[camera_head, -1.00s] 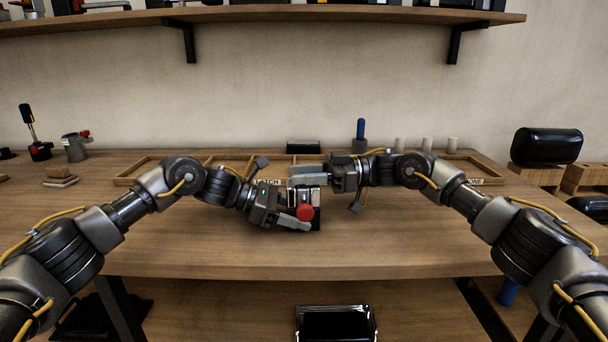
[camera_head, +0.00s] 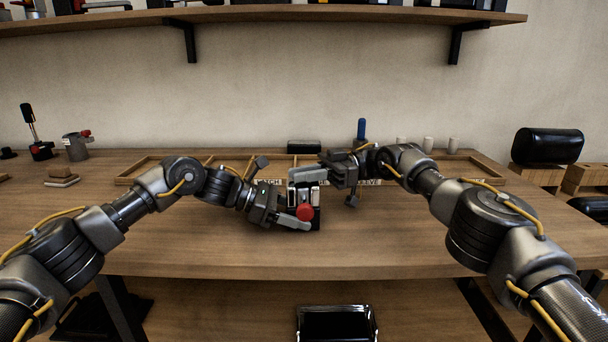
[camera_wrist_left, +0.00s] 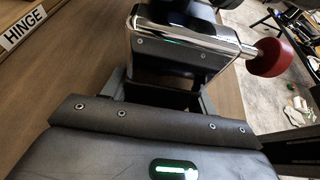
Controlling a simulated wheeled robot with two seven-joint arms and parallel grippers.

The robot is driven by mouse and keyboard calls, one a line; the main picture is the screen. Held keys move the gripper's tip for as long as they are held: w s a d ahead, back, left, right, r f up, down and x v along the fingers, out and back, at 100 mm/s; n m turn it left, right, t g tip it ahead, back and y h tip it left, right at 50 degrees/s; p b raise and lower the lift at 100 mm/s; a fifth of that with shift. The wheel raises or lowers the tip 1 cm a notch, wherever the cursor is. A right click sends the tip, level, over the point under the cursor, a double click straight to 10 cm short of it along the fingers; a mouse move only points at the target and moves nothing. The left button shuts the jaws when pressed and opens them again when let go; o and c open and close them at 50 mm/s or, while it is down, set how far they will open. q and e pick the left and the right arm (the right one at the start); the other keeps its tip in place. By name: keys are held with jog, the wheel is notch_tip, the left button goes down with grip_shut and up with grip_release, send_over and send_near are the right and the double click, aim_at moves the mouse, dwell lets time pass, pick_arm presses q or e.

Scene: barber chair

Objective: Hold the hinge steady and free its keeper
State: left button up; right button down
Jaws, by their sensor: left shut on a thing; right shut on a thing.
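The hinge (camera_head: 304,192) is a small dark block with metal parts and a red round knob (camera_head: 305,212), above the front of the table. My left gripper (camera_head: 292,218) is shut on it from the left, one grey finger below the knob. In the left wrist view, a chrome bar (camera_wrist_left: 190,38) crosses the dark hinge body (camera_wrist_left: 175,62) and ends at the red knob (camera_wrist_left: 271,57). My right gripper (camera_head: 308,173) is shut at the top of the hinge from the right. Its fingers hide what they hold, and I cannot tell the keeper apart.
A shallow divided tray (camera_head: 136,172) with labels lies behind the grippers. A blue-handled tool (camera_head: 361,130) and pale cylinders (camera_head: 427,145) stand at the back. A HINGE label (camera_wrist_left: 22,28) shows in the left wrist view.

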jog(key=shift+w+d, duration=0.1)
dwell(0.3)
jog(key=c, duration=1.3)
grip_release()
notch_tip(320, 180, up, 10)
